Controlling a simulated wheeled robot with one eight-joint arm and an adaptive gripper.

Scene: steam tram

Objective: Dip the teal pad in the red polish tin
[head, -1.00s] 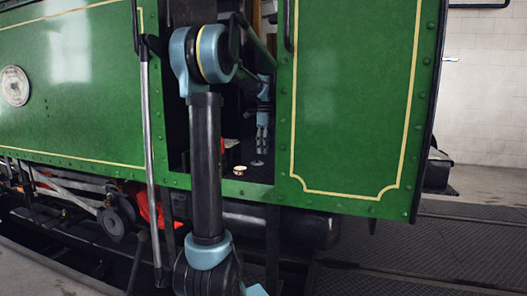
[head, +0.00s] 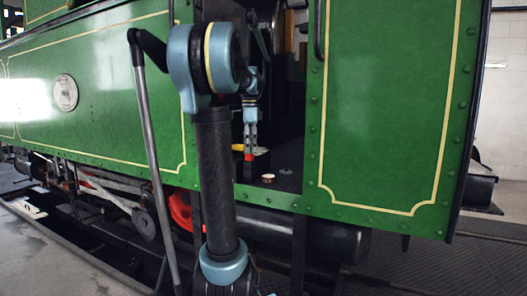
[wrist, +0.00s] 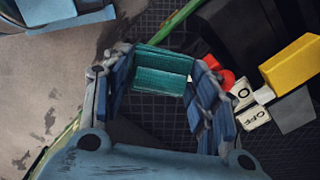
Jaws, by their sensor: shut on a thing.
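My gripper (wrist: 160,90) is shut on the teal pad (wrist: 163,70), which sits between its two blue-lined fingers in the wrist view. In the head view my gripper (head: 250,152) hangs inside the dark cab opening, and the pad cannot be made out. A red thing (wrist: 219,70), which looks like the red polish tin, is right of the pad and partly hidden by the right finger. In the head view, red (head: 249,157) shows right at the fingertips. I cannot tell whether anything touches it.
A yellow block (wrist: 292,64) and white labels (wrist: 252,116), one reading OFF, lie at the right of the wrist view. A small round light-topped thing (head: 268,177) sits on the dark cab floor. The green tram panel (head: 385,110) bounds the opening at right.

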